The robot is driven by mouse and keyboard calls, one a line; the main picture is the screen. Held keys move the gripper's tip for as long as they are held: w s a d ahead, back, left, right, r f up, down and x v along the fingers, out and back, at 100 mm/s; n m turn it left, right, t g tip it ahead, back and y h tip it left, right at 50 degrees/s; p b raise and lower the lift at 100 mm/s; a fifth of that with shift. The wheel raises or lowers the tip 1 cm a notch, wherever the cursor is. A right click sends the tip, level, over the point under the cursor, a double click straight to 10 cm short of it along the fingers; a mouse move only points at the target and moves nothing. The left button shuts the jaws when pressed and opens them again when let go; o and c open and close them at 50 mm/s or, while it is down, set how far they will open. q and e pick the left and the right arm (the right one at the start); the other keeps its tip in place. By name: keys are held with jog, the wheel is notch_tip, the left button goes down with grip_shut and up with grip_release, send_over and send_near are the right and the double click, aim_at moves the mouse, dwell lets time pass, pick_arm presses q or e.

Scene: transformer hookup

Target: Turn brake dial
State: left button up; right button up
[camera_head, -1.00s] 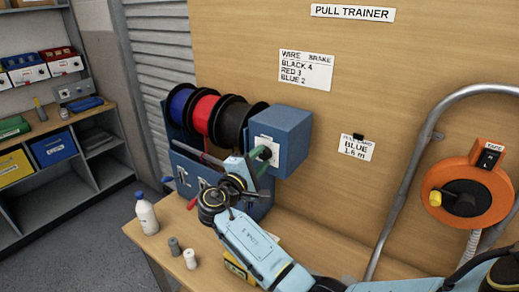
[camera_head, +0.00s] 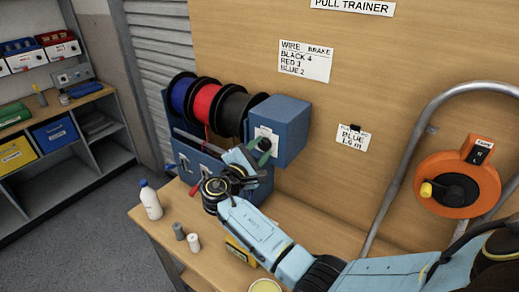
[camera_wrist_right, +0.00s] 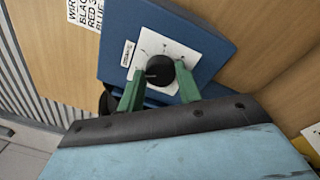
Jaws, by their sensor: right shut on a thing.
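The brake dial is a round black knob (camera_wrist_right: 160,70) on a white plate (camera_wrist_right: 150,50) with small marks around it, on the blue box (camera_head: 285,128) at the end of the wire reels. My right gripper (camera_wrist_right: 158,78) has its two green fingers on either side of the knob and is shut on it. In the head view the right gripper (camera_head: 261,150) reaches the box's front face and partly hides the plate. The knob's exact setting is hard to read. A wall card (camera_head: 305,61) reads wire and brake: black 4, red 3, blue 2. My left gripper is not in view.
Blue (camera_head: 184,92), red (camera_head: 206,102) and black (camera_head: 236,110) reels stand left of the box. A card reading blue, 1.6 m (camera_head: 352,138) hangs right. A white bottle (camera_head: 150,200) stands on the bench. An orange tape reel (camera_head: 460,180) is at right.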

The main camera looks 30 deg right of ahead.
jog(key=o, duration=1)
jog(key=b+v, duration=0.3)
jog(key=v, duration=1)
jog(key=shift+a, duration=0.2)
